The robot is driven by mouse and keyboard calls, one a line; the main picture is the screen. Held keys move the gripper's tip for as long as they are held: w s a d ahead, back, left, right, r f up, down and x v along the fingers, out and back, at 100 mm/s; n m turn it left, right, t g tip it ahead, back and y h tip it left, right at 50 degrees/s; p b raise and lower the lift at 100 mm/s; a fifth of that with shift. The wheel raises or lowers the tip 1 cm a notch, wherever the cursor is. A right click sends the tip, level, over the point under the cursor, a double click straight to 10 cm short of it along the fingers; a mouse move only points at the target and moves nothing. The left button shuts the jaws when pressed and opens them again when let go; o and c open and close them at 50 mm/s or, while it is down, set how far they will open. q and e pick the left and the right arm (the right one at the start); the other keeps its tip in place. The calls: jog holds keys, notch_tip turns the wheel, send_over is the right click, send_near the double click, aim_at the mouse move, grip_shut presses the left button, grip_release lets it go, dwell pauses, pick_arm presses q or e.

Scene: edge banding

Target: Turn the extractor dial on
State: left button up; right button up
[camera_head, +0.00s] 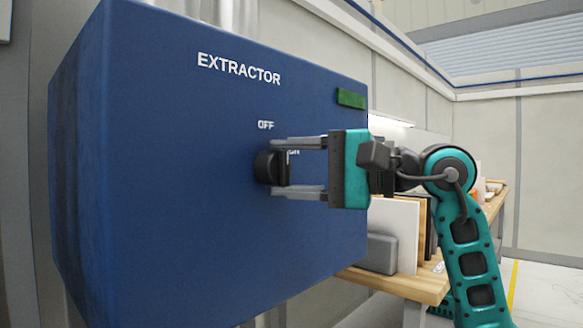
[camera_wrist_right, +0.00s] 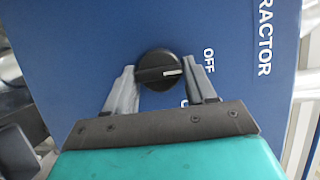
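The black extractor dial (camera_head: 268,167) sits on the front of the blue extractor box (camera_head: 190,240). In the right wrist view the dial (camera_wrist_right: 155,67) has a white mark pointing right, towards the OFF label (camera_wrist_right: 208,60). A second label beside the dial is partly hidden by a finger. My right gripper (camera_head: 276,168) is open, with one finger above the dial and one below it in the head view. In the wrist view (camera_wrist_right: 160,68) the fingertips stand on either side of the dial; contact cannot be told. My left gripper is in neither view.
A green rectangle (camera_head: 350,98) is at the box's upper right. Behind the box, a wooden bench (camera_head: 400,283) holds upright boards (camera_head: 394,232) and a grey block (camera_head: 380,254). Open floor (camera_head: 545,285) shows at the right.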

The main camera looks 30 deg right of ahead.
jog(key=c, duration=0.5)
jog(key=shift+c, duration=0.2)
